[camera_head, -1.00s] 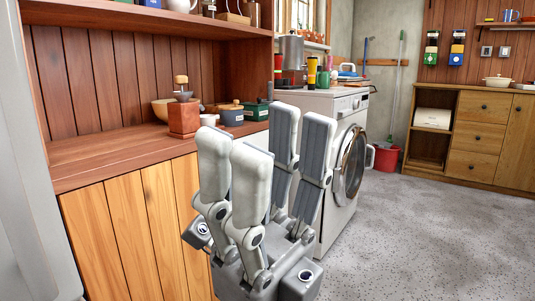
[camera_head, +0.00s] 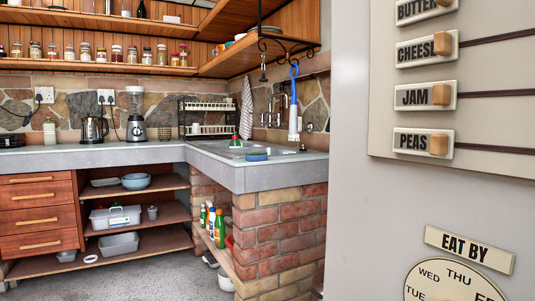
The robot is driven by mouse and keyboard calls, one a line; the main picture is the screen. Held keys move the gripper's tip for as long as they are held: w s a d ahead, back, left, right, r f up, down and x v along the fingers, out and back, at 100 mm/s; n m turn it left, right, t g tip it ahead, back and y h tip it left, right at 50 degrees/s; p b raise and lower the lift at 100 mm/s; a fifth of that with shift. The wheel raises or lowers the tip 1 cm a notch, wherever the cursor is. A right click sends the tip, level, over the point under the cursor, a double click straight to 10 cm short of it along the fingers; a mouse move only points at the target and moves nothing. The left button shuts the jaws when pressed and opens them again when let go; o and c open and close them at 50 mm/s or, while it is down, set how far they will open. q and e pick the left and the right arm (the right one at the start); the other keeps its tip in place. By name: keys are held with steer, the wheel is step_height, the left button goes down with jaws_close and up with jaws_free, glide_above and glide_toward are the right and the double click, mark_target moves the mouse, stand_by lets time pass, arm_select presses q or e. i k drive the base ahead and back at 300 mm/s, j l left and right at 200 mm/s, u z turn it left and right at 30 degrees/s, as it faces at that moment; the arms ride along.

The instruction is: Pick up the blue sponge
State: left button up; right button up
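A small blue sponge (camera_head: 257,156) lies on the grey counter (camera_head: 277,177), near its front edge by the sink, above the brick plinth (camera_head: 280,228). It looks flat and partly dark, and its fine shape is too small to tell. Neither of my grippers shows in this view, so nothing of mine is seen near the sponge.
A dish rack (camera_head: 208,118) stands behind. A pale panel with food labels (camera_head: 440,75) fills the right side. Grey floor (camera_head: 160,275) is open at lower left.

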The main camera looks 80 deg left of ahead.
mark_target(259, 155)
steer(key=u, duration=2.7)
